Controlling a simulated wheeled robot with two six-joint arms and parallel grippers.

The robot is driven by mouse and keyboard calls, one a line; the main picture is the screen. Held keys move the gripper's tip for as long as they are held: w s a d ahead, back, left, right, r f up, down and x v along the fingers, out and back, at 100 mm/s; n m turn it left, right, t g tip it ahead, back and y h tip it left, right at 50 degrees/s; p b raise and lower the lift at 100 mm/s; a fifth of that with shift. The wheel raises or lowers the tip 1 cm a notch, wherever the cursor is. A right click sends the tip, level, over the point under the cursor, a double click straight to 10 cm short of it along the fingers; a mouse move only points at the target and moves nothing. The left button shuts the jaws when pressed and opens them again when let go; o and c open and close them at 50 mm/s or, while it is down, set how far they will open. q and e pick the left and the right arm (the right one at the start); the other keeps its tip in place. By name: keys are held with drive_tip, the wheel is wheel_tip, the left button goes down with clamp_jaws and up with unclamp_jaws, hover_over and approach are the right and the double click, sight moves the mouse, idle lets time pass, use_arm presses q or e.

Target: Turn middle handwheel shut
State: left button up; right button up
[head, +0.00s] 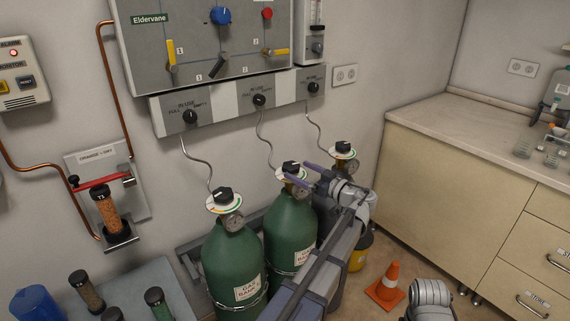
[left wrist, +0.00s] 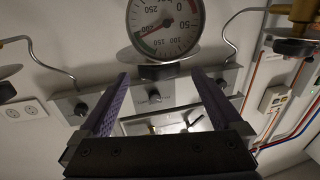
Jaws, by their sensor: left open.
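The middle handwheel (head: 291,167) is a black knob on a pale ring with a coloured scale, atop the middle green gas cylinder (head: 291,228). My left gripper (head: 294,175) reaches it from the right, its purple fingers open and beside the knob. In the left wrist view, which looks upside down, the open fingers (left wrist: 165,88) stand wide apart. The dark handwheel (left wrist: 163,70) shows at the gap between their tips, below the round pressure gauge (left wrist: 165,25) with a red needle. Contact cannot be told. My right gripper is not in view.
Similar handwheels stand on the left cylinder (head: 224,197) and the right cylinder (head: 343,149), close on both sides. A grey wall panel (head: 226,107) with black knobs is behind. An orange cone (head: 387,284) stands on the floor before the beige cabinet (head: 455,190).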

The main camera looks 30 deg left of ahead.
sight(284, 163)
use_arm(q)
drive_tip(key=x, duration=0.7)
drive_tip(key=shift+a, duration=0.2)
drive_tip(key=c, duration=1.3)
